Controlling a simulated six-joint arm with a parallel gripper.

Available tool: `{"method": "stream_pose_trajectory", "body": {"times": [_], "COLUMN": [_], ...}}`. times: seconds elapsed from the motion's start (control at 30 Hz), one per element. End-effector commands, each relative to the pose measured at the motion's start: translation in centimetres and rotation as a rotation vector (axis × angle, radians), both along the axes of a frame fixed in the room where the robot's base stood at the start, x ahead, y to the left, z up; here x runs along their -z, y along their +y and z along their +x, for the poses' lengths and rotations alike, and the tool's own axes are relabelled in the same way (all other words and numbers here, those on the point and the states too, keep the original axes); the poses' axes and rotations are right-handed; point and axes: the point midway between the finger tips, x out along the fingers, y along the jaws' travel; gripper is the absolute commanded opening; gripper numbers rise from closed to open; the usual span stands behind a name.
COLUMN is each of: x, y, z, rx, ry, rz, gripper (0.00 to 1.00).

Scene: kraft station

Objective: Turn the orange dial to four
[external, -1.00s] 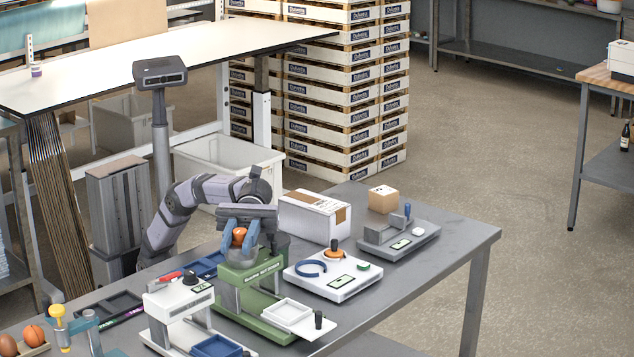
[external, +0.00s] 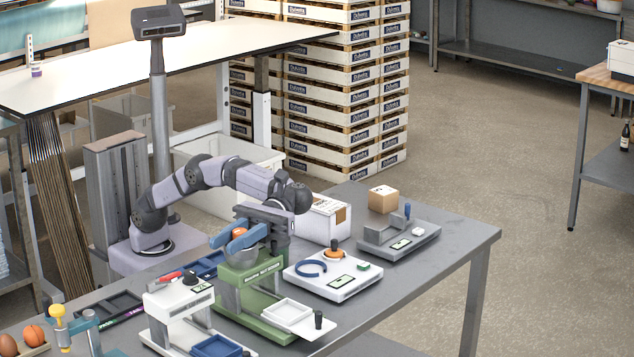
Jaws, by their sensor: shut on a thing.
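The orange dial (external: 239,232) sits at the top of the green machine (external: 240,268), above a grey rounded part. My gripper (external: 236,240) has its blue fingers on either side of the dial and is shut on it. The fingers and wrist hide part of the dial. Any scale or pointer marks on it are too small to read, so I cannot tell its setting.
A white scale (external: 352,284) with an orange-based black knob stands right of the green machine. A white machine (external: 160,307) stands close on its left. A white box (external: 328,221) is behind my wrist. The table's front right is clear.

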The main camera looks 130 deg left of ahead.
Motion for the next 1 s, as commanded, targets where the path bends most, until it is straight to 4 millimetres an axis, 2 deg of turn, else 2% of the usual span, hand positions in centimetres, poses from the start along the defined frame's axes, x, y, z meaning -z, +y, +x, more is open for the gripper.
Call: {"method": "stream_pose_trajectory", "body": {"times": [0.8, 0.83, 0.9, 1.0], "x": [0.35, 0.35, 0.33, 0.24], "y": [0.0, 0.0, 0.0, 0.0], "z": [-0.36, -0.36, -0.36, -0.35], "rx": [0.067, 0.067, 0.067, 0.065], "ry": [0.004, 0.004, 0.004, 0.003], "rz": [0.0, 0.0, -0.001, -0.002], "gripper": [0.02, 0.27, 0.43, 0.43]}}
